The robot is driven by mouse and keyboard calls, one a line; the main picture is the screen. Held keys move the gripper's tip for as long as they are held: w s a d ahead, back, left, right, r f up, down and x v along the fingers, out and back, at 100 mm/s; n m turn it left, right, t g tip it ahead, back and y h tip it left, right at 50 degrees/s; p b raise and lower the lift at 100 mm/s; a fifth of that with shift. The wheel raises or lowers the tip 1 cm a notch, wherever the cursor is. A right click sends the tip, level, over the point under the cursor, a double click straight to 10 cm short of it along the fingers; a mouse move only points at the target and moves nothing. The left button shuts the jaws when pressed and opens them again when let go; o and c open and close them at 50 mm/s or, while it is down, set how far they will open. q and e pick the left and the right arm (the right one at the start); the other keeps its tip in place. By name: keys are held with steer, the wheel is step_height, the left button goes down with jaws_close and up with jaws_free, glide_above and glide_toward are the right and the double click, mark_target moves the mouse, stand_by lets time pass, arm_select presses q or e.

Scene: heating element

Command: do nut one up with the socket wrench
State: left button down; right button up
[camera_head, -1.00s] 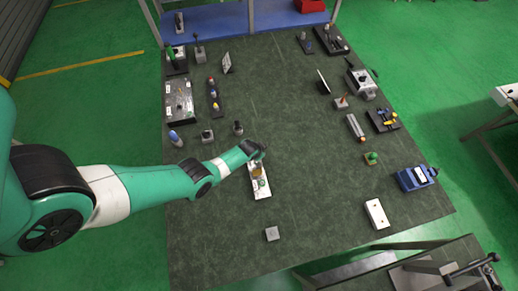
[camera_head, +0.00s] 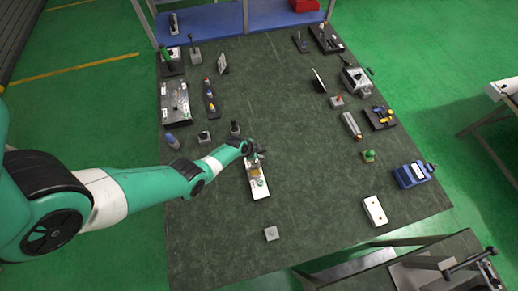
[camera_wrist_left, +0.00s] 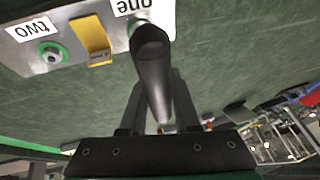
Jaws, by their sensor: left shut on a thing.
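My left gripper (camera_wrist_left: 160,112) is shut on the socket wrench (camera_wrist_left: 152,65), a black cylindrical tool. The wrench's wide end covers much of the spot by the label "one" on the metal plate (camera_wrist_left: 20,57). Part of a green ring shows beside it; nut one is hidden, and I cannot tell whether the socket touches it. Nut two (camera_wrist_left: 52,53) shows bare in a green ring by the label "two". A yellow block (camera_wrist_left: 93,38) sits between them. In the head view the left gripper (camera_head: 256,154) is over the far end of the plate (camera_head: 260,193). The right gripper is not in view.
A small grey block (camera_head: 271,233) lies nearer on the table. A white block (camera_head: 375,210) and a blue device (camera_head: 411,175) stand to the right. Several tools and fixtures line both sides farther back.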

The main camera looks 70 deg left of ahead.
arm_select(q)
steer(key=shift+s+d+f, duration=0.1)
steer(key=shift+f, duration=0.05)
steer(key=m, duration=0.1)
steer(key=m+h+b, duration=0.1)
steer(key=shift+s+d+f+m, duration=0.1)
steer(key=shift+d+f+m, duration=0.05)
steer(key=shift+d+m, duration=0.15)
steer(key=shift+d+m+h+b, duration=0.1)
steer(key=shift+m+h+b, duration=0.3)
steer(key=shift+m+b, duration=0.2)
steer(key=shift+d+r, duration=0.1)
steer(key=shift+r, duration=0.1)
